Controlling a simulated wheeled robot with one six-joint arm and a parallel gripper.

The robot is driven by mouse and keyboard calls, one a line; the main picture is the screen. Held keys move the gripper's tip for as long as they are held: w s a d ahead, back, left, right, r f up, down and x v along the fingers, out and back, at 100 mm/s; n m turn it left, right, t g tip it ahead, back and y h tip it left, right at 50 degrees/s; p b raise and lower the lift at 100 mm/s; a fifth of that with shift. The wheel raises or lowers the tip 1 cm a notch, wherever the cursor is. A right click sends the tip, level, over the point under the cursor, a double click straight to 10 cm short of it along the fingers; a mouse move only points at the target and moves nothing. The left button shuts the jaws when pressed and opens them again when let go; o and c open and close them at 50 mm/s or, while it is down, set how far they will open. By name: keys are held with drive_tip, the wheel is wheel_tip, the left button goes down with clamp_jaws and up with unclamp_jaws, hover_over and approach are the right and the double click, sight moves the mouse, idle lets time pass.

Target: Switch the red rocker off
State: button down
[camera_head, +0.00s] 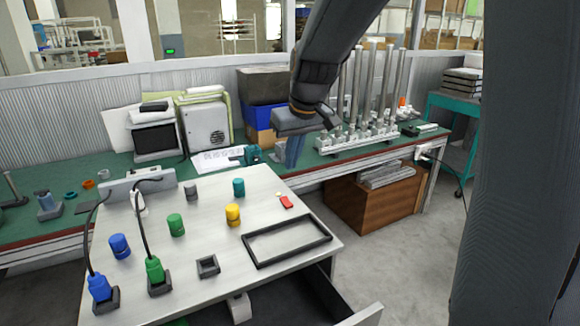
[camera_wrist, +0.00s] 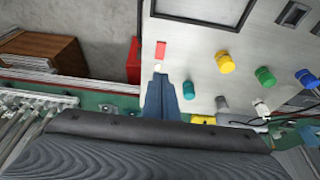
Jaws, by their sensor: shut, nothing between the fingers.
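The red rocker (camera_head: 286,202) is a small red piece on the pale panel (camera_head: 210,236), near its right edge and behind the black rectangular frame. A small pale part shows at its far end. In the wrist view the red rocker (camera_wrist: 160,50) lies just beyond my fingertips. My gripper (camera_head: 291,165) hangs above the panel's back right corner, fingers pointing down, apart from the rocker. In the wrist view my gripper (camera_wrist: 160,80) is shut and empty. I cannot tell which way the rocker is tipped.
A teal knob (camera_head: 239,187) and a yellow knob (camera_head: 233,215) stand left of the rocker. The black frame (camera_head: 287,240) lies in front. Two corded plugs, blue (camera_head: 99,286) and green (camera_head: 155,270), stand at the left. A rack of upright rods (camera_head: 357,140) is behind right.

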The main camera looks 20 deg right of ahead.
sight(284, 199)
drive_tip(key=x, duration=0.4)
drive_tip(key=p+x, duration=0.1)
drive_tip(key=x, duration=0.3)
drive_tip(key=s+p+x, duration=0.1)
drive_tip(key=x, duration=0.3)
drive_tip(key=shift+w+f, duration=0.1)
drive_tip(key=shift+f, duration=0.15)
